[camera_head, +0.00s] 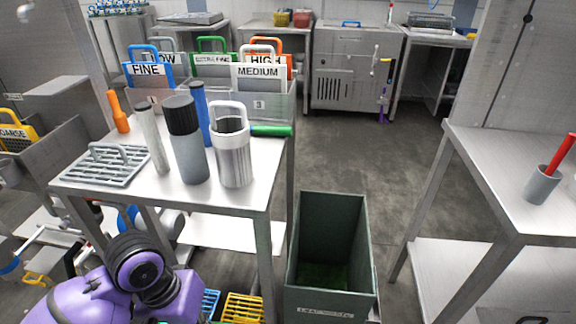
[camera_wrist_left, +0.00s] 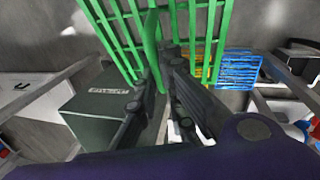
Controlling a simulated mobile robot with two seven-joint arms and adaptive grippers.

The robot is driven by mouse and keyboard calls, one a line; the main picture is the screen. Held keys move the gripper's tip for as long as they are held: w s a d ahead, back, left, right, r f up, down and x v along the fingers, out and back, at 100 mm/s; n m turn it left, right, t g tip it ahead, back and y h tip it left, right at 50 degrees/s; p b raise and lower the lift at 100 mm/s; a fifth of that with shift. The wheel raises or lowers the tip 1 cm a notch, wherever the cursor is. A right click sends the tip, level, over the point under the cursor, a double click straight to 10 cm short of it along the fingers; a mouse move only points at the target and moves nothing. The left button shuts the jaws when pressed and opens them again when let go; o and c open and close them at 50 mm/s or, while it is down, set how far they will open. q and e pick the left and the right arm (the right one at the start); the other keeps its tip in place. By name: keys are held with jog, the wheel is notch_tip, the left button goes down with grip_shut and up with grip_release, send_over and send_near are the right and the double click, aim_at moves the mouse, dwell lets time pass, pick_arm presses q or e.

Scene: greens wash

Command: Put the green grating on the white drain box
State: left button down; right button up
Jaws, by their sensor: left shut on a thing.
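My left gripper (camera_wrist_left: 158,80) shows in the left wrist view, shut on the green grating (camera_wrist_left: 120,35). The grating's bars stand up beyond the fingers, on both sides of the grip, and its top runs out of the picture. In the head view my purple left arm is at the bottom left; its gripper and the green grating do not show there. A white box-like thing (camera_wrist_left: 35,100) with a dark mark lies at the left of the wrist view, partly cut off; I cannot tell if it is the white drain box. My right gripper is not in view.
A dark green bin (camera_head: 331,298) stands on the floor right of a steel table (camera_head: 222,201), which bears bottles and a grey grating (camera_head: 105,167). Yellow (camera_head: 243,309) and blue (camera_head: 210,304) gratings lie low beside my arm. Another steel table (camera_head: 490,190) stands right. Open floor lies beyond the bin.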

pick_arm(q)
jog(key=w+r+t+p, duration=0.2)
jog(key=r+p, duration=0.9)
jog(key=r, duration=1)
jog(key=w+r+t+p, duration=0.2)
jog(key=w+r+p, duration=0.2)
jog(key=r+p, duration=0.8)
notch_tip(320, 180, up, 9)
jog(key=shift+w+f+m, duration=0.15)
jog(key=shift+m, duration=0.15)
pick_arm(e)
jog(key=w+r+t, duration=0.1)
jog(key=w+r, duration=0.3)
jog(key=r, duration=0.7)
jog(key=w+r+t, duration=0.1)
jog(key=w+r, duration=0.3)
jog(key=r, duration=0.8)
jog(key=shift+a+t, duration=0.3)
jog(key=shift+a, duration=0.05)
